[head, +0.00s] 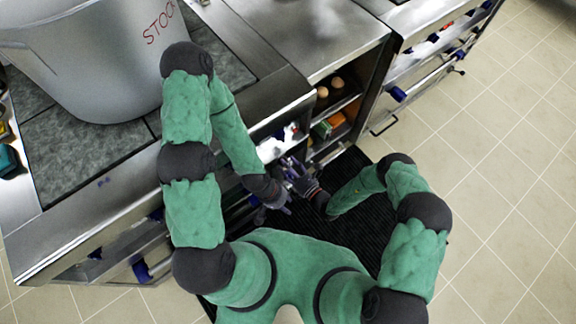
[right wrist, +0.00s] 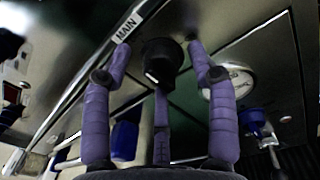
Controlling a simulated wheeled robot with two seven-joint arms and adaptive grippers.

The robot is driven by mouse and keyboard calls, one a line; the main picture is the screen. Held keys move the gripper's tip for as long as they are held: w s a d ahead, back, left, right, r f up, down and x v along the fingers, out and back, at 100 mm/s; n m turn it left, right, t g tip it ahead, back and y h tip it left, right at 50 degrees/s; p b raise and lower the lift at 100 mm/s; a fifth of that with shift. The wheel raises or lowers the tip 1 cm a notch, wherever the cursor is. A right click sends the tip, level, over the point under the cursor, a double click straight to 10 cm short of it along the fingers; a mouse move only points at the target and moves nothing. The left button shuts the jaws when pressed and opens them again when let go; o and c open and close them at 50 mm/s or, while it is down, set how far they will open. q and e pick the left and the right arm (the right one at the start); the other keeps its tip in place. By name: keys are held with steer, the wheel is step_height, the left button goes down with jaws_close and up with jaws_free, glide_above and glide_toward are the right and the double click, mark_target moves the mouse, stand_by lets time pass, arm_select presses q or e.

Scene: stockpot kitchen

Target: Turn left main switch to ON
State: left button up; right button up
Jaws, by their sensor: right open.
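A black rotary knob (right wrist: 160,62) sits on the steel front panel, near a label reading MAIN (right wrist: 127,28), in the right wrist view. Its markings and ON position cannot be read. My right gripper (right wrist: 158,50) is open, with its purple fingers spread around the knob; contact cannot be told. In the head view my right gripper (head: 299,178) is at the cooker's front panel (head: 272,148). My left gripper (head: 279,199) is just below and left of it, close to the panel; its finger state is unclear.
A large steel stockpot (head: 95,75) stands on the cooktop. Beside the cooker are open shelves with brown round items (head: 337,83) and boxes (head: 322,129). The right wrist view shows a round gauge (right wrist: 237,79) and blue handles (right wrist: 125,138). Tiled floor (head: 510,150) is clear at right.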

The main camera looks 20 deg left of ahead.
steer(key=c, duration=1.1)
steer(key=shift+c, duration=0.2)
